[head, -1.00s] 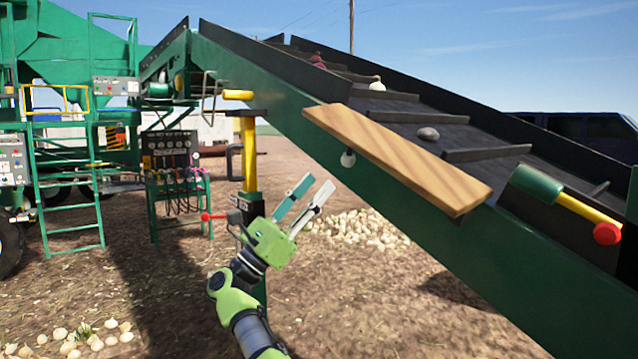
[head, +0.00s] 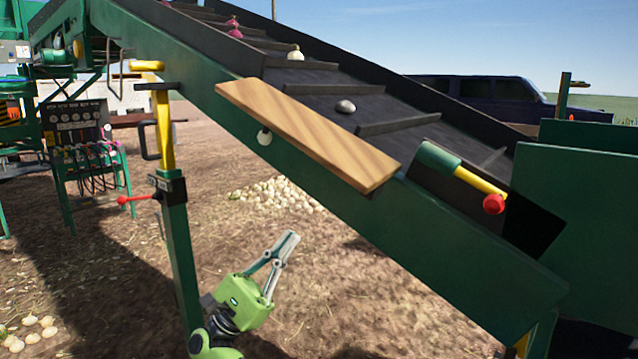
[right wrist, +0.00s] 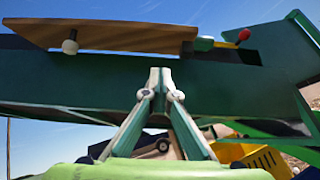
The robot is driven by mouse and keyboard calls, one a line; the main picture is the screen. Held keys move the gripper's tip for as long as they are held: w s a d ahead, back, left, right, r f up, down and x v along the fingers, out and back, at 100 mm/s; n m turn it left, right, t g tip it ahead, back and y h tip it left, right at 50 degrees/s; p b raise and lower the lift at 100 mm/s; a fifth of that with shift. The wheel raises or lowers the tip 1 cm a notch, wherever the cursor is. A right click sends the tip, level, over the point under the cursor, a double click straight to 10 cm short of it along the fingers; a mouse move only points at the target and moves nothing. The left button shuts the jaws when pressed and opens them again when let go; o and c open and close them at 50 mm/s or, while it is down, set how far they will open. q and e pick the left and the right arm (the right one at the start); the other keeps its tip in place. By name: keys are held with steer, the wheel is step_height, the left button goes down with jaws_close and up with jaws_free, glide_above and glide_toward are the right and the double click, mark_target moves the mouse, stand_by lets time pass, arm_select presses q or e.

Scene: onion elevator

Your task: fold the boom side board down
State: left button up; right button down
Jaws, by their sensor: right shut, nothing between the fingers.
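The boom side board (head: 306,134) is a wooden plank along the near edge of the green boom (head: 400,235). It looks tilted outward over that edge, with a white round knob (head: 264,137) below its outer side. The right wrist view shows the board (right wrist: 110,35) and its knob (right wrist: 70,46) at upper left, from below. My right gripper (head: 290,238) is below the board, apart from it and the boom. Its fingers are closed together and empty, and the fingertips also show in the right wrist view (right wrist: 160,75). My left gripper is not in view.
A green roller with a yellow handle and red knob (head: 493,204) sits right of the board. A post with a red-knobbed lever (head: 122,200) and yellow top stands at left. Onions and a stone (head: 345,106) lie on the dark belt. Open ground lies below the boom.

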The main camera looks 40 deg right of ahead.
mark_target(328, 164)
steer(key=s+a+r+p+x, duration=0.1)
steer(key=a+p+x, duration=0.1)
steer(key=p+x, duration=0.7)
steer(key=shift+p+x, duration=0.4)
steer(key=shift+x, duration=1.6)
steer(key=shift+a, duration=0.15)
steer(key=r+n+t+b, duration=0.1)
steer(key=b, duration=0.1)
steer(key=s+r+n+t+b, duration=0.1)
steer(key=r+t, duration=0.1)
steer(key=s+r+n+t+y+b, duration=0.1)
steer(key=t+b, duration=0.1)
steer(key=shift+a+r+b, duration=0.2)
steer(key=shift+a+b, duration=0.1)
steer(key=shift+b, duration=0.05)
steer(key=shift+r, duration=0.25)
